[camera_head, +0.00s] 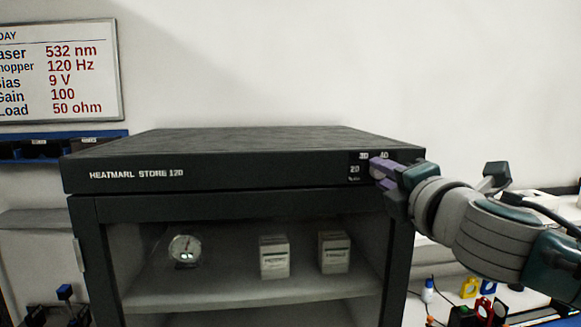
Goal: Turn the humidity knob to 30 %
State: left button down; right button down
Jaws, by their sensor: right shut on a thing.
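The humidity knob (376,170) is on the right end of the dark front panel of the cabinet (250,176) marked "HEATMARL STORE 120". A dial scale (359,167) shows around it, with marks that read about 20, 30 and 40. My right gripper (378,174) reaches in from the right and is shut on the knob. Its purple fingers cover most of the knob and the right part of the scale, so I cannot tell where the pointer stands. My left gripper is not in view.
Behind the cabinet's front are a round gauge (185,250) and two small white boxes (274,257) (334,252) on a shelf. A whiteboard (60,68) hangs at upper left, above a blue rack (60,146). Small bottles and coloured items stand at lower right.

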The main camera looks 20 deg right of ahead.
jog(key=n+p, duration=0.1)
jog(key=n, duration=0.3)
jog(key=shift+n, duration=0.4)
dwell(0.4)
jog(key=c, duration=0.7)
grip_release()
jog(key=shift+o, duration=0.2)
jog(key=b+v, duration=0.2)
jog(key=v, duration=0.8)
